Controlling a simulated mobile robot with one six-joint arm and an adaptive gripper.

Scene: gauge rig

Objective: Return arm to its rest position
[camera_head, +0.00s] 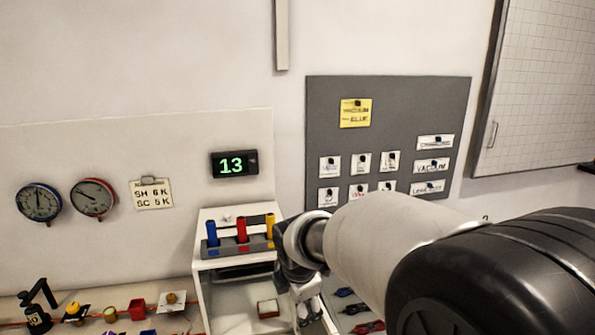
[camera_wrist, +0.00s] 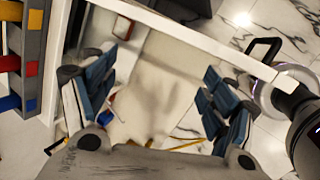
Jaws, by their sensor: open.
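My arm (camera_head: 385,238) reaches in from the lower right, across the front of the dark grey board, with its wrist beside the right side of a white shelf unit (camera_head: 203,292). My gripper (camera_wrist: 165,102) shows in the wrist view with its two blue-padded fingers spread apart and nothing between them. In the head view its end is low beside the shelf unit and hard to make out. A rack (camera_head: 225,248) with blue, red and yellow upright pieces stands on the unit, just left of my wrist. Its coloured side also shows at the left of the wrist view (camera_wrist: 32,60).
A small white block (camera_head: 268,308) lies in the unit's lower compartment. Two gauges (camera_head: 40,203) and a green display (camera_head: 234,164) reading 13 are on the wall. The dark grey board (camera_head: 400,110) holds labels. Small tools (camera_head: 368,327) lie low beside the unit. Space above the arm looks clear.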

